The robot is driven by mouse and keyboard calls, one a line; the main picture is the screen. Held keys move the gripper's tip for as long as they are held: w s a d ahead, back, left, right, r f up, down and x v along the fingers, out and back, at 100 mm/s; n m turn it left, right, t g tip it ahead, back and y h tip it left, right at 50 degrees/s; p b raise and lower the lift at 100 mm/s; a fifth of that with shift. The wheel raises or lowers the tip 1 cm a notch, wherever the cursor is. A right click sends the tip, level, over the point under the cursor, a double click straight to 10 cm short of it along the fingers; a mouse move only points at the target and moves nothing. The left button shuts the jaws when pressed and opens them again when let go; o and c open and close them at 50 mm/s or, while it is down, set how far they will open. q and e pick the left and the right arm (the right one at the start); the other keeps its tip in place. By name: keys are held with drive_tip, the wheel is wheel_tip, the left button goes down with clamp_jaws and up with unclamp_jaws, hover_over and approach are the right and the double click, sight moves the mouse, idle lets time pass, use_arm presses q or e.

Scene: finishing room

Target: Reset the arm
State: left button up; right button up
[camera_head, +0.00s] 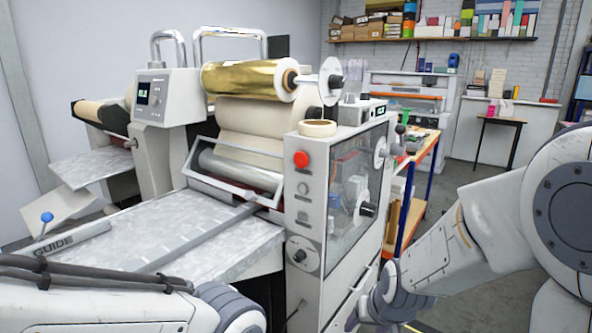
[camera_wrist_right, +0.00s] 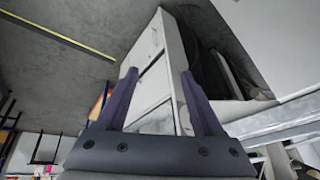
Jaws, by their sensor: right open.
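My right arm (camera_head: 440,245) comes in from the right in the head view and reaches down beside the machine's front panel. In the right wrist view my right gripper (camera_wrist_right: 160,73) has its two dark fingers spread apart with nothing between them. Beyond the fingers are a pale cabinet-like body and the grey floor. My left arm (camera_head: 110,310) lies along the bottom left of the head view, in front of the machine's metal bed. My left gripper is out of view below the picture.
The laminating machine (camera_head: 310,250) with a gold foil roll (camera_head: 245,77) and red button (camera_head: 301,159) fills the middle. A tape roll (camera_head: 317,128) sits on top. An orange-and-blue cart (camera_head: 421,185) stands behind right. Grey floor (camera_head: 480,170) is open farther back.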

drive_tip(key=s+d+n+g, duration=0.1)
drive_tip(key=s+d+g, duration=0.1)
drive_tip(key=s+d, duration=0.5)
drive_tip(key=s+a+r+n+g+p, duration=0.1)
drive_tip(key=s+a+r+n, duration=0.2)
drive_tip(key=s+a, duration=0.4)
drive_tip(key=s+a+r+n+g+p, duration=0.1)
drive_tip(key=s+a+r+n+g, duration=0.1)
drive_tip(key=s+a+r+n, duration=0.2)
drive_tip(key=s+a, duration=0.3)
drive_tip(key=a, duration=0.2)
drive_tip(key=shift+s+a, duration=0.25)
drive_tip(key=shift+s, duration=0.1)
drive_tip(key=shift+c, duration=0.3)
